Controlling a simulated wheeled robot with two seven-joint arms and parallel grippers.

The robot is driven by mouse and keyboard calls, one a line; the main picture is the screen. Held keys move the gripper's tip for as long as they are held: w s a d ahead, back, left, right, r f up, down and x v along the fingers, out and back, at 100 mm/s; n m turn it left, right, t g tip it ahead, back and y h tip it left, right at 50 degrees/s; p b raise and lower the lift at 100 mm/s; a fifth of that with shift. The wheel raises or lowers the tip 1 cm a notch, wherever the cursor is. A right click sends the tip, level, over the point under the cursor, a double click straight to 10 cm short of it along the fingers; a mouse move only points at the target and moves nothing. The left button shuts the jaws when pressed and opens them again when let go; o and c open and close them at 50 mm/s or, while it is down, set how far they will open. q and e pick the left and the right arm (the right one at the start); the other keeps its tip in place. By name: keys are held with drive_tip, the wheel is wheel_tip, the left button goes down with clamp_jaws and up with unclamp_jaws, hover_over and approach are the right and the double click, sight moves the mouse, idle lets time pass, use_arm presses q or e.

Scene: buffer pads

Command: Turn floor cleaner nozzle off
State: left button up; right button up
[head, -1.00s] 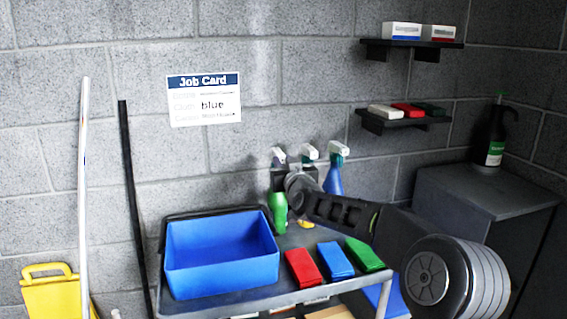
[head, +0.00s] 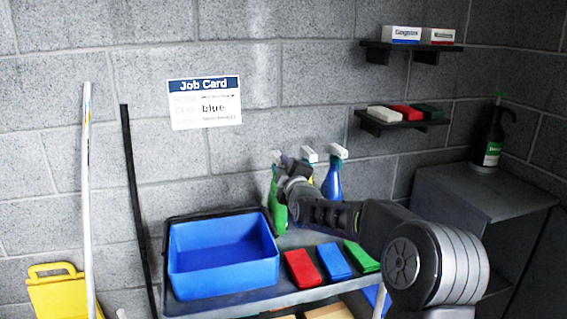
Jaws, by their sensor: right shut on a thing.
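Three spray bottles stand in a row at the back of the cart, against the wall. The left one is a green bottle (head: 279,217) with a pale spray head. The middle bottle (head: 309,154) shows mainly its white and green head, its body mostly behind my arm. No bottle label is readable. My right gripper (head: 286,166) is at the head of the green bottle and shut on its nozzle; the fingertips are small and partly hidden. My left gripper is not in view.
The cart carries a blue bin (head: 222,265), a red cloth (head: 302,268), a blue cloth (head: 334,262) and a green cloth (head: 361,256). A job card (head: 205,103) reading "blue" hangs on the wall. A dark bottle (head: 488,140) stands on a grey cabinet (head: 470,190).

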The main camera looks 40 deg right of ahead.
drive_tip(key=n, duration=0.3)
drive_tip(key=shift+a+r+p, duration=0.1)
drive_tip(key=shift+p, duration=0.25)
drive_tip(key=n, duration=0.2)
drive_tip(key=shift+n, duration=0.4)
drive_tip(key=o, duration=0.7)
